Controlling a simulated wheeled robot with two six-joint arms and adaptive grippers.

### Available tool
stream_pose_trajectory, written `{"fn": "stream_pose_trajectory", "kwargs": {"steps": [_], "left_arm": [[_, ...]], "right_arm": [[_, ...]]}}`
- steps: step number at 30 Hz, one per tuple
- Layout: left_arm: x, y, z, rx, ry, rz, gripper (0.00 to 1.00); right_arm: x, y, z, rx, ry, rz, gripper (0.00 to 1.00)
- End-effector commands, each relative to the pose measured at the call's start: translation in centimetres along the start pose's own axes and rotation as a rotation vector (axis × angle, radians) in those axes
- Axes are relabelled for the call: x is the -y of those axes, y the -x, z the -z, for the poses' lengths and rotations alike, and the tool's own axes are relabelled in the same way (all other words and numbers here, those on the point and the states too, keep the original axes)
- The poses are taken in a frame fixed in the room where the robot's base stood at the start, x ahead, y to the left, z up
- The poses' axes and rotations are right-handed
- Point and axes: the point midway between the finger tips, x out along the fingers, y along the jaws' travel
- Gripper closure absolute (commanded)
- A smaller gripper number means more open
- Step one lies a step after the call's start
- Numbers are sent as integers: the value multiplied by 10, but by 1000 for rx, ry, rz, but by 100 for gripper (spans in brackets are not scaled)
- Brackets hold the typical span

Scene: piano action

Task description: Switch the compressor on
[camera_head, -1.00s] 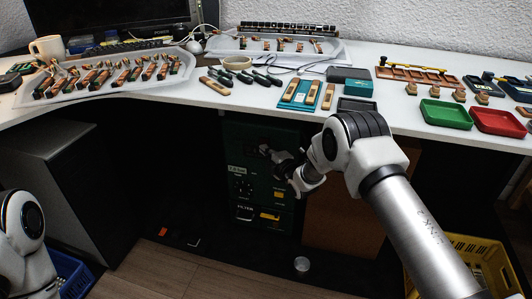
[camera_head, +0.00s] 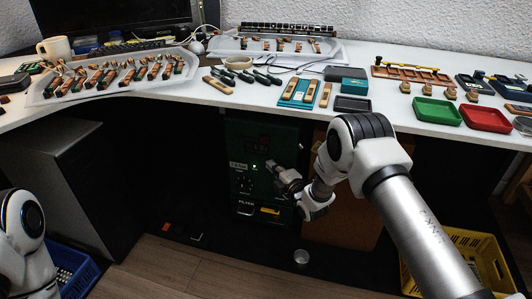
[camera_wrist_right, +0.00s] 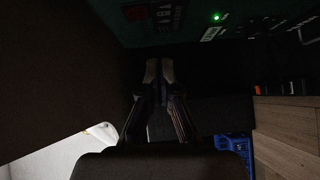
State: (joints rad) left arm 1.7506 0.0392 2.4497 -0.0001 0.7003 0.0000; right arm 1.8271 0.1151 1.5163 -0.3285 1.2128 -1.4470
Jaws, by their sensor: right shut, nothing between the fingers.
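The compressor (camera_head: 236,136) is a dark green box under the table. Its front has a small lit green light (camera_head: 254,167), a dark dial (camera_head: 243,184), a FILTER label (camera_head: 246,203) and a yellow part (camera_head: 270,211) low down. The green light also glows in the wrist view (camera_wrist_right: 216,17), at the top. My right gripper (camera_head: 270,164) is in front of the panel, shut and empty; its fingertips (camera_wrist_right: 160,68) look apart from the panel in the wrist view. My right wrist hides part of the panel's right side. My left gripper is out of view.
The white table (camera_head: 420,135) overhangs the compressor and carries trays and tools. A brown panel (camera_head: 340,225) stands right of the compressor. A grey cabinet (camera_head: 85,185) is at left. A small pale round thing (camera_head: 301,257) lies on the floor. A yellow crate (camera_head: 480,250) is at lower right.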

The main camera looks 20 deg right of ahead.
Motion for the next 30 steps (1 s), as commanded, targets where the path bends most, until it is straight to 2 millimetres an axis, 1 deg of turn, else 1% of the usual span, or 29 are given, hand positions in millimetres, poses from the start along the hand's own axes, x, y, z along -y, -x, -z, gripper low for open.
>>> {"fn": "stream_pose_trajectory", "kwargs": {"steps": [1, 3, 7, 10, 23, 25, 26, 29, 30], "left_arm": [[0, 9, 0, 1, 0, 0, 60], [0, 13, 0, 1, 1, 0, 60], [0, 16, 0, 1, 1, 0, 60], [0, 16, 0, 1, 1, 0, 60], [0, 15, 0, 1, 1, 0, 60], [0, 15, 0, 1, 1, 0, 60], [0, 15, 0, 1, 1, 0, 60], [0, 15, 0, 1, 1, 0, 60], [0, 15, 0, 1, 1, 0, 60]], "right_arm": [[-3, 10, 0, 1, -1, 2, 100], [-1, 23, 0, 1, -1, 1, 100], [3, 36, 0, -1, 1, 0, 100], [5, 40, 0, -1, 1, -2, 100], [7, 40, 1, -2, 1, 2, 100], [18, 44, 9, -13, -2, 24, 100], [26, 50, 13, -16, -8, 48, 100], [72, 88, 29, 0, -58, 198, 100], [95, 111, 36, 21, -116, 288, 100]]}}
